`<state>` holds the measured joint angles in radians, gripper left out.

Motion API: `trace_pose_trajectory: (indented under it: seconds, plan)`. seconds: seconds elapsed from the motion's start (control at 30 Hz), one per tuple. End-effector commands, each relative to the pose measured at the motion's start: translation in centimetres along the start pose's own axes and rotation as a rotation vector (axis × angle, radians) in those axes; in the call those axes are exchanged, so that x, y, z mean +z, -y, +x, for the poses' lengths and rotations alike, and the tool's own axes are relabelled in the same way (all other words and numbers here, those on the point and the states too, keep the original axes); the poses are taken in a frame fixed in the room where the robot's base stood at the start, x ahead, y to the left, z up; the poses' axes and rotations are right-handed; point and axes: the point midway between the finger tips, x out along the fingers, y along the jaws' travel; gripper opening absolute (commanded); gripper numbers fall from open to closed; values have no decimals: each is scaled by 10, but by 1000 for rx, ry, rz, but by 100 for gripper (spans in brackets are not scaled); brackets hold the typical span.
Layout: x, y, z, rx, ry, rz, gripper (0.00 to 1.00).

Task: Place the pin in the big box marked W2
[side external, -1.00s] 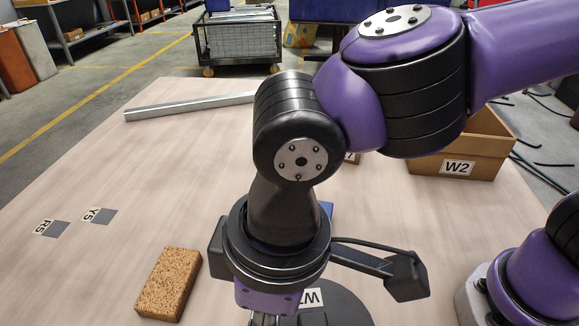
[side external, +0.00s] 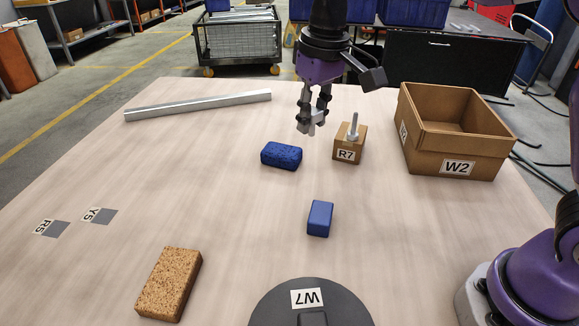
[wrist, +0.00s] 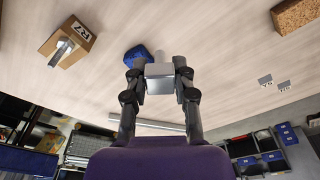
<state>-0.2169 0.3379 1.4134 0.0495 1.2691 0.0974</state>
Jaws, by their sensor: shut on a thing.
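The pin (side external: 353,127) is a grey metal piece standing upright in the small cardboard box marked R7 (side external: 348,148). The pin also shows in the wrist view (wrist: 62,52) at the upper left. The big box marked W2 (side external: 478,140) is an open cardboard box at the right; the part of its floor in view looks empty. My gripper (side external: 312,122) is in the air left of the R7 box and above the table. It is shut on a small grey metal block (wrist: 160,78), seen between the fingertips; its full shape is unclear.
A dark blue sponge (side external: 281,155) lies left of the R7 box. A blue block (side external: 320,218) is nearer, with a tan cork-like block (side external: 169,284) at front left. A metal bar (side external: 198,104) lies at the back. A dark round W7 piece (side external: 310,306) is at the front edge.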

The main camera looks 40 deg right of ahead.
Motion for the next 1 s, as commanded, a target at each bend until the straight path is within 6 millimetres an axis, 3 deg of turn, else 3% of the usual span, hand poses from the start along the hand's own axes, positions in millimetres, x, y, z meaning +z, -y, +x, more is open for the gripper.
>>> trace_pose_trajectory:
  seconds: [0.03, 0.23, 0.4, 0.5, 0.6, 0.8, 0.87, 1.0]
  plan:
    - [-6, -35, 1, 10, 0, 81, 0]
    - [-2, -161, 0, 44, -2, 355, 0]
    - [33, -259, -4, 73, -4, 575, 0]
    - [57, -301, -6, 86, -5, 676, 0]
    - [78, -328, -9, 96, -4, 745, 0]
    - [108, -362, -12, 108, -4, 839, 0]
    - [116, -368, -13, 111, -4, 859, 0]
    - [117, -366, 10, 109, -2, 853, 0]
